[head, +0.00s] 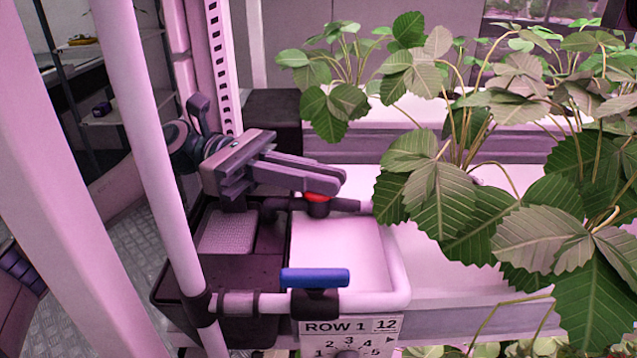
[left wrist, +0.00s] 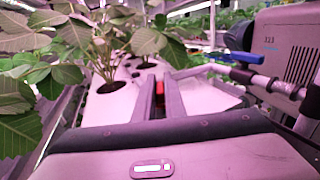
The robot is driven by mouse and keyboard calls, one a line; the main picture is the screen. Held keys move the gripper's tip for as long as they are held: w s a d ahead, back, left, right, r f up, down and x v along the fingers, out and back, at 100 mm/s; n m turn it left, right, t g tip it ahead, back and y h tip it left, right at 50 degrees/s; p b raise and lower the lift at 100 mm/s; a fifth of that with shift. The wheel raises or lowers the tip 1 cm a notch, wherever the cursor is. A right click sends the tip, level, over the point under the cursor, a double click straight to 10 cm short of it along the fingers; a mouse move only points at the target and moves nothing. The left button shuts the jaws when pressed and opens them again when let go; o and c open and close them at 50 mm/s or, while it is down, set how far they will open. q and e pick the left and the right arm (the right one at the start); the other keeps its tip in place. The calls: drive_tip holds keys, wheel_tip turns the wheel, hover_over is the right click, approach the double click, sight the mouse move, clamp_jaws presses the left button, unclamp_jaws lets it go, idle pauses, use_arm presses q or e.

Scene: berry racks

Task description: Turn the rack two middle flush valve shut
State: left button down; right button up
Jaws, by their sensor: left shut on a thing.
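A valve with a red handle (head: 316,197) sits on a dark fitting in a pipe beside the white channel. My left gripper (head: 328,182) reaches in from the left and is shut on this red handle from above. Most of the handle is hidden by the fingers, so its angle to the pipe is hard to tell. In the left wrist view the red handle (left wrist: 160,87) shows between the two fingers (left wrist: 160,92). A second valve with a blue handle (head: 315,278) is nearer me, its handle lying along its pipe. My right gripper is not in view.
Leafy strawberry plants (head: 470,190) overhang the channels at the right. A white upright post (head: 150,150) stands at the left, near my arm. A dark box (head: 222,270) lies below the gripper.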

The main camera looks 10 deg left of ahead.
use_arm(q)
drive_tip(key=c, duration=1.8)
unclamp_jaws()
drive_tip(key=shift+a, duration=0.15)
